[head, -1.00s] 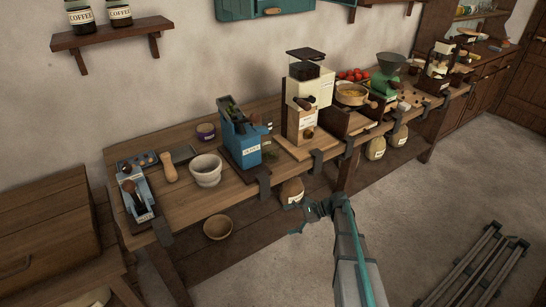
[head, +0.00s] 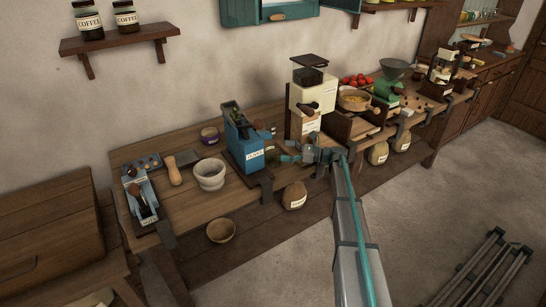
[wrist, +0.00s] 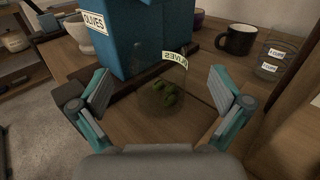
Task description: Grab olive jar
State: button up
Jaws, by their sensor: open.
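The olive jar (wrist: 163,96) is clear glass with green olives at the bottom and a pale OLIVES label. In the wrist view it stands on the wooden bench, in front of a blue machine (wrist: 148,38) also labelled OLIVES. My gripper (wrist: 162,92) is open, with one finger on each side of the jar in the picture and a gap on both sides. How deep the jar sits between the fingers is hard to tell. In the head view my gripper (head: 287,152) is at the bench's front, just right of the blue machine (head: 243,143); the jar is hardly distinguishable there.
A dark mug (wrist: 236,40) and a labelled glass jar (wrist: 275,60) stand behind to the right in the wrist view. A cream grinder (head: 306,97) stands close right of my gripper in the head view. A stone mortar (head: 210,174) is to the left.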

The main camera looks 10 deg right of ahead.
aim_at(267, 147)
jog(key=x, duration=0.1)
jog(key=p+x, duration=0.1)
jog(key=x, duration=0.1)
jog(key=p+x, duration=0.1)
jog(key=x, duration=0.1)
jog(key=shift+s+a+r, duration=0.1)
jog(key=shift+a+r, duration=0.05)
jog(key=shift+r, duration=0.15)
jog(key=shift+a+f, duration=0.15)
jog(key=shift+a, duration=0.1)
jog(key=c, duration=1.3)
jog(key=shift+r, duration=0.2)
